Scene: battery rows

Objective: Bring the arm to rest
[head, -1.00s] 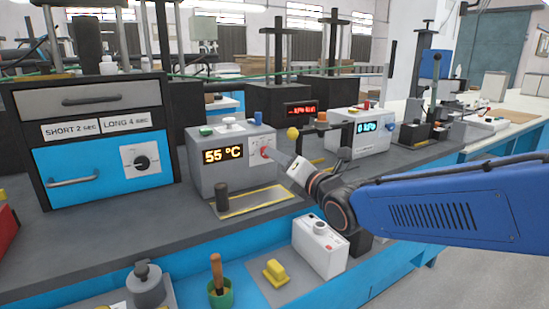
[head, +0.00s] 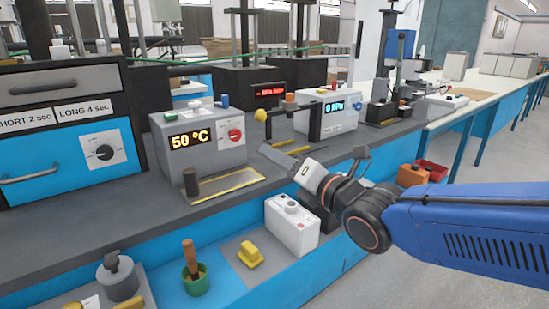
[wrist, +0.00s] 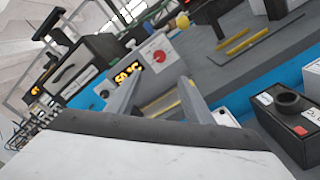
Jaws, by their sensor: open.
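My gripper (head: 274,150) hangs over the bench in the head view, right of the grey temperature box (head: 200,140), apart from its red knob (head: 235,134). The display (head: 191,140) on the box reads 50 °C in orange digits. In the wrist view my gripper (wrist: 160,90) has its two grey fingers apart with nothing held between them. The box's display (wrist: 126,73) and red knob (wrist: 159,56) show beyond the fingers. My arm reaches in from the right.
A black and blue cabinet (head: 70,125) stands at the left. A pressure box (head: 327,116) stands behind my gripper. A white box (head: 291,224), a yellow block (head: 250,254) and a green cup (head: 195,279) sit on the lower front shelf. Open floor lies at right.

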